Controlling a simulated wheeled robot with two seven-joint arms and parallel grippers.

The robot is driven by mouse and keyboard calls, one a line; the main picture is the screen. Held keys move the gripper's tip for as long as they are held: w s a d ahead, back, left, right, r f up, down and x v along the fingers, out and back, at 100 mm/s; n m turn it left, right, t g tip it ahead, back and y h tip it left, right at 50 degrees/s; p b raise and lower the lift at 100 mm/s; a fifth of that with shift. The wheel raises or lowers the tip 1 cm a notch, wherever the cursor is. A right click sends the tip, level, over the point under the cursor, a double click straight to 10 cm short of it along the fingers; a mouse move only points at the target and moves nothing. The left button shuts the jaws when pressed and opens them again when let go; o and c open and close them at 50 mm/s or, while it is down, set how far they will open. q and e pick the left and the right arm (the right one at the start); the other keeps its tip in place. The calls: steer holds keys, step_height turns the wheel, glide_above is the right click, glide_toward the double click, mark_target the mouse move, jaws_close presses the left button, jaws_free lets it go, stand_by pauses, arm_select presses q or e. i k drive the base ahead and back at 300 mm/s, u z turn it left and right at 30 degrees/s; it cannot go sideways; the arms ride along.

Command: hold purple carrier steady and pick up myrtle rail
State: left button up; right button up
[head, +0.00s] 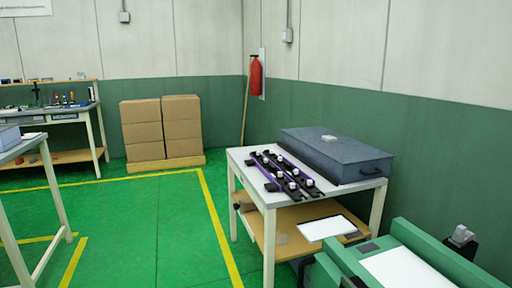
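A purple carrier (270,173) lies on the light top of a work table, left of a large grey case. It is long and narrow, runs from back left to front right, and bears several black clips or blocks and white knobs. Dark strips lie along it, but I cannot tell which, if any, is the myrtle rail. Neither of my grippers shows in the head view, and nothing is seen touching the carrier.
The grey case (335,152) fills the right of the table (240,155). A lower wooden shelf (291,240) is below. A green machine (437,250) with a white panel stands at the lower right. Stacked cartons (160,127) stand at the back. Green floor (150,225) is clear left of the table.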

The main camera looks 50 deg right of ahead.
mark_target(307, 186)
steer(key=z, duration=0.15)
steer(key=i, duration=1.85)
steer(key=z, duration=0.6)
